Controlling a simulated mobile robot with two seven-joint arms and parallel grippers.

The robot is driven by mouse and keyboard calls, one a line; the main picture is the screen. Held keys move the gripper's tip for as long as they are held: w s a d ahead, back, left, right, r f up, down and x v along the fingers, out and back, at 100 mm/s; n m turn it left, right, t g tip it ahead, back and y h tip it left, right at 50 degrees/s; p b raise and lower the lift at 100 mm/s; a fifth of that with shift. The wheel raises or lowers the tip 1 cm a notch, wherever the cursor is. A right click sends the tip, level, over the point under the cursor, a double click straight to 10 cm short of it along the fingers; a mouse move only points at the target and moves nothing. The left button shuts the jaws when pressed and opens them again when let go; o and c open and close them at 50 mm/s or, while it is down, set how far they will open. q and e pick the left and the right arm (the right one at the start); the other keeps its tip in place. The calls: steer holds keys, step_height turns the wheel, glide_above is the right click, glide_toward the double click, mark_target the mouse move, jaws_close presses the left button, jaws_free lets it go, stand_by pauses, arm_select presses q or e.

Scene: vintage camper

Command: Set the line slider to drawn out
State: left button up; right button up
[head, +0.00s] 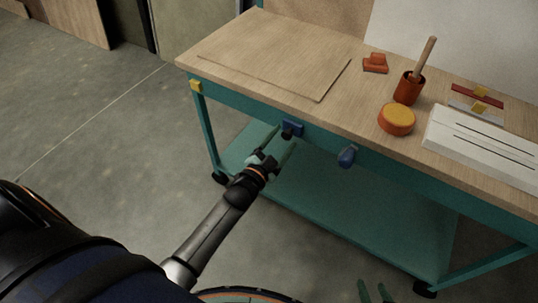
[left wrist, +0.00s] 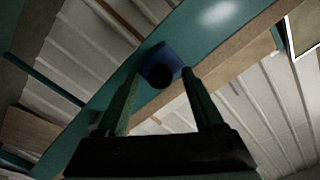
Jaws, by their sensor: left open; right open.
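A blue block with a dark round knob (head: 292,128) is on the teal front rail of the workbench. It also shows in the left wrist view (left wrist: 161,66), between and beyond my fingertips. My left gripper (head: 280,142) is open just in front of this block, fingers pointing at it. I cannot tell whether they touch it. In the left wrist view the gap between the green fingers (left wrist: 158,80) holds nothing clearly gripped. My right gripper (head: 375,290) shows only its green fingertips at the bottom edge, open and empty.
A blue rounded knob (head: 347,156) sits further right on the same rail. The wooden benchtop (head: 290,85) bears an orange pot (head: 408,88), a yellow-topped round item (head: 396,119) and a white slotted box (head: 485,145). A teal lower shelf (head: 330,200) lies below. Floor at left is clear.

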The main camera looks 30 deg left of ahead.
arm_select(q)
steer(key=s+p, duration=0.1)
steer(key=s, duration=0.9)
steer(key=shift+s+a, duration=0.4)
arm_select(e)
steer(key=shift+d+r, duration=0.25)
steer(key=shift+r, duration=0.1)
arm_select(q)
steer(key=s+d+n+g+p, duration=0.2)
steer(key=s+n+g+p, duration=0.1)
steer(key=s, duration=0.4)
steer(key=s+d+n+g+h+p, duration=0.1)
steer(key=s+d+n+g+p, duration=0.2)
steer(key=s+g+p, duration=0.3)
steer(key=shift+s+d+n+p, duration=0.3)
steer(key=shift+s+p, duration=0.35)
steer(key=shift+p, duration=0.45)
arm_select(e)
steer(key=s+d+r+h, duration=0.1)
steer(key=d+r, duration=0.2)
steer(key=r, duration=0.5)
steer(key=shift+s+r+m, duration=0.2)
steer(key=shift+s+m, duration=0.2)
steer(key=shift+w+r, duration=0.15)
